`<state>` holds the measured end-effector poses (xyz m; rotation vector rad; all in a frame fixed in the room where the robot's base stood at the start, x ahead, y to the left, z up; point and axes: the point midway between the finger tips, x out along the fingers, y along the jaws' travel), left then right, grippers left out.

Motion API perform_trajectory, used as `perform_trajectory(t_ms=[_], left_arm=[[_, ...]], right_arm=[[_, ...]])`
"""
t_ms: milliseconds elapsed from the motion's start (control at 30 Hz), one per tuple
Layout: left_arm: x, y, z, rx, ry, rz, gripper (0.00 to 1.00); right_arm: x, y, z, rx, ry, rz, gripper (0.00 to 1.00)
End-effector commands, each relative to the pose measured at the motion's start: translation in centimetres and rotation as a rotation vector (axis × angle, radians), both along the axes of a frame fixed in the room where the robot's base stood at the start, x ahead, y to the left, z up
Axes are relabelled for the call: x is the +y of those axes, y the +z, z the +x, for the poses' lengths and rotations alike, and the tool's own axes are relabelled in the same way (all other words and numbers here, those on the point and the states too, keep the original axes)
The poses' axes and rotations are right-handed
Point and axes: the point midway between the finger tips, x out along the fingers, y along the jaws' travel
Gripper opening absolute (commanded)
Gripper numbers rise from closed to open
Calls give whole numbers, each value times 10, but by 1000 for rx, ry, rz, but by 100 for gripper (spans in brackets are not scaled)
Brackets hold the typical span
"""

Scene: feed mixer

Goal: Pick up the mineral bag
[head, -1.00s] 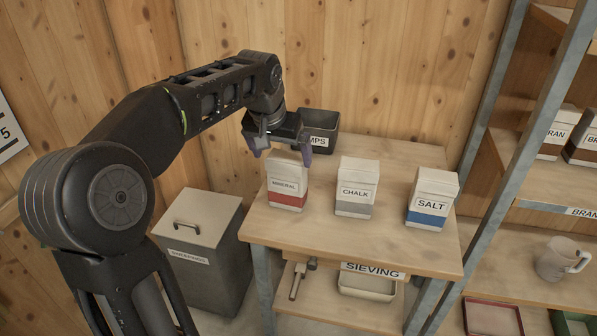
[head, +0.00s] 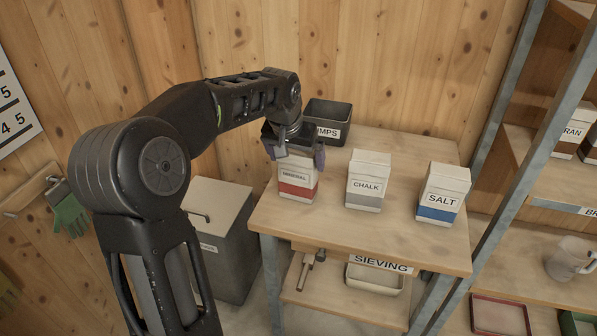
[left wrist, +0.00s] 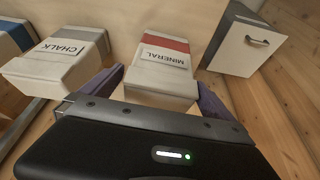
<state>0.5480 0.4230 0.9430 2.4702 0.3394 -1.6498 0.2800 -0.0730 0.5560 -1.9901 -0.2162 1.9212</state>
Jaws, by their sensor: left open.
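The mineral bag (head: 297,188) is white with a red band and a label, and stands upright at the left of the small wooden table (head: 345,232). In the left wrist view the bag (left wrist: 165,62) lies ahead between my fingers. My left gripper (head: 295,158) is open at the top of the bag, with one purple finger on each side (left wrist: 158,96). I cannot tell whether the fingers touch it. My right gripper does not show.
The chalk bag (head: 368,180) and the salt bag (head: 443,192) stand to the right on the same table. A dark bin (head: 328,116) sits behind the mineral bag. A grey lidded bin (head: 222,240) stands left of the table. A metal-framed shelf (head: 500,150) is at the right.

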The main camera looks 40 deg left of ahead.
Motion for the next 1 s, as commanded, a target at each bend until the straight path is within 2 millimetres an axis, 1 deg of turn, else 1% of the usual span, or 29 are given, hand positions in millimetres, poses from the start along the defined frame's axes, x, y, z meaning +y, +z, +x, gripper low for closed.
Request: perform_trajectory(t_ms=[333,467,600,700,800,1000], left_arm=[[0,-3,1,2,0,-1,100],[3,-16,6,4,-1,-1,100],[6,-36,14,5,-1,-1,100],[7,-45,18,3,-1,0,100],[8,-48,20,1,0,0,100],[8,-48,20,0,0,0,100]], right_arm=[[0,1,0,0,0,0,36],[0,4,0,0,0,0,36],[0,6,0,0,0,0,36],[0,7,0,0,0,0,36],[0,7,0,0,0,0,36],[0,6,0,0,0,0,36]])
